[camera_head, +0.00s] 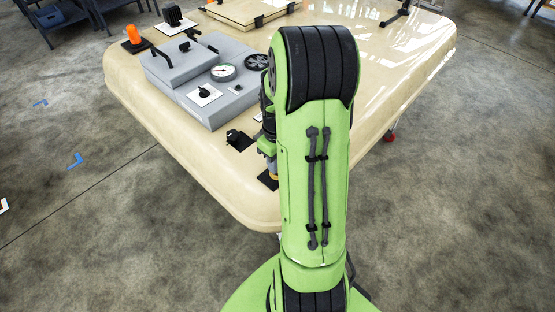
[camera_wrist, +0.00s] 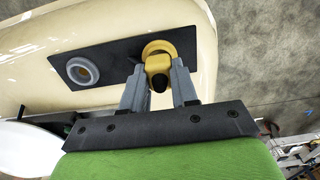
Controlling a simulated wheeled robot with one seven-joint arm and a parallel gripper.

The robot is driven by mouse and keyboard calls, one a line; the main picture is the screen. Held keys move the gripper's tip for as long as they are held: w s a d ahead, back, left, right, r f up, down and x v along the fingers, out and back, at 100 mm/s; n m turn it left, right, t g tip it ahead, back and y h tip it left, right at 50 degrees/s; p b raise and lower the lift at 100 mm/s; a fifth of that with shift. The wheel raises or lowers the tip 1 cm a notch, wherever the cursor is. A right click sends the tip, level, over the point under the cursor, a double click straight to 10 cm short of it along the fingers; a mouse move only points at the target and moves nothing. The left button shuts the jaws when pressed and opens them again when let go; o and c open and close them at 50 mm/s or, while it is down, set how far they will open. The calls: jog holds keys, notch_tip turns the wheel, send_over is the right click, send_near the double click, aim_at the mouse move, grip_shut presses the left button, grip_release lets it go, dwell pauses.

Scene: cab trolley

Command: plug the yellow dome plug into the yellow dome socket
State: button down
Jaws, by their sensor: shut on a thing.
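In the wrist view, my gripper (camera_wrist: 158,72) is shut on the yellow plug (camera_wrist: 156,64), with one grey finger on each side. The plug overlaps the yellow round socket (camera_wrist: 158,46) at the right end of a black plate (camera_wrist: 120,53). I cannot tell how deep the plug sits, since the plug covers much of the socket. In the head view, my green arm hides most of the gripper. A little yellow (camera_head: 273,177) shows low beside the arm, above a dark plate.
A grey ring-shaped socket (camera_wrist: 82,71) sits on the same plate, left of the yellow one. In the head view, a grey housing (camera_head: 205,80) with a dial gauge (camera_head: 223,72) stands on the cream trolley top (camera_head: 195,165). An orange beacon (camera_head: 133,34) stands at the far left corner.

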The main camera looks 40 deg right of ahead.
jog(key=shift+f+b, duration=0.45)
jog(key=shift+f, duration=0.1)
jog(key=c, duration=0.8)
grip_release()
notch_tip(320, 180, up, 16)
jog(key=p, duration=0.3)
jog(key=shift+f, duration=0.1)
jog(key=o, duration=0.8)
